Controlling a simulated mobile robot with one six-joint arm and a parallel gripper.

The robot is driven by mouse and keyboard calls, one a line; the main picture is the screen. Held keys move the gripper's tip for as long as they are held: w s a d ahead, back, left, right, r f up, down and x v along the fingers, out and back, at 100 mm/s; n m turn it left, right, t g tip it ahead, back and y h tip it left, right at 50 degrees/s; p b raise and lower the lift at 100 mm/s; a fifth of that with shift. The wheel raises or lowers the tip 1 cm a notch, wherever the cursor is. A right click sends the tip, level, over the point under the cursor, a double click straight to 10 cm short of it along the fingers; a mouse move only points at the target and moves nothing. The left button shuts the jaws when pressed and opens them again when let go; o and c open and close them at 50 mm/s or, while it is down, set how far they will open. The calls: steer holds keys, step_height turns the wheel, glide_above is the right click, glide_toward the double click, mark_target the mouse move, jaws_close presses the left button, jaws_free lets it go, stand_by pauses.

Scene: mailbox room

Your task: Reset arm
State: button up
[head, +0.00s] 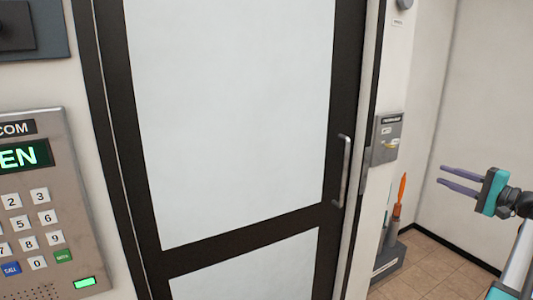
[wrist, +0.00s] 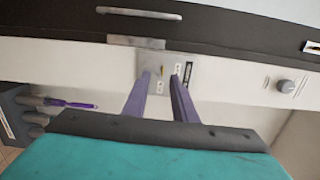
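My gripper (head: 442,174) is at the right side of the head view, with two purple fingers pointing left. The fingers are apart and nothing is between them. In the wrist view my gripper (wrist: 161,75) also shows open and empty. Its fingertips appear in front of a small grey wall panel (wrist: 182,66), apart from it as far as the head view shows. The same panel (head: 386,137) is on the wall right of the door in the head view.
A dark-framed door (head: 240,120) with a vertical handle (head: 344,170) fills the middle. A keypad intercom (head: 45,200) with a lit display reading "EN" is at the left. A grey holder (head: 388,262) with upright tools stands on the tiled floor below the panel.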

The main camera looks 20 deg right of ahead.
steer(key=w+a+f+n+g+y, duration=0.1)
steer(key=w+a+f+g+y, duration=0.15)
steer(key=w+a+f, duration=0.8)
steer(key=w+a+f+g+y, duration=0.25)
steer(key=w+a+f, duration=0.45)
steer(key=a+f, duration=0.5)
steer(key=s+a+f+n+g+y, duration=0.1)
steer(key=s+a+f+g, duration=0.15)
steer(key=a+f, duration=1.05)
steer(key=s+a+f+n+g, duration=0.15)
steer(key=a+f+g, duration=0.25)
steer(key=a+f, duration=0.9)
steer(key=s+a+f+n+g+h, duration=0.4)
steer(key=s+a+f+g, duration=0.5)
steer(key=s+a+f, duration=1.25)
steer(key=s+d+f+n+g+h, duration=0.1)
steer(key=s+d+f+n+h, duration=0.1)
steer(key=s, duration=0.5)
steer(key=s+d+f+n+g+h, duration=0.1)
steer(key=s+d+f+n, duration=0.15)
steer(key=s, duration=0.55)
steer(key=s+d+n+h, duration=0.2)
steer(key=d+h, duration=0.2)
steer(key=d, duration=0.4)
steer(key=shift+s+d+f+n+h, duration=0.25)
steer(key=shift+s+f+n+h, duration=0.05)
steer(key=shift+s+n, duration=0.1)
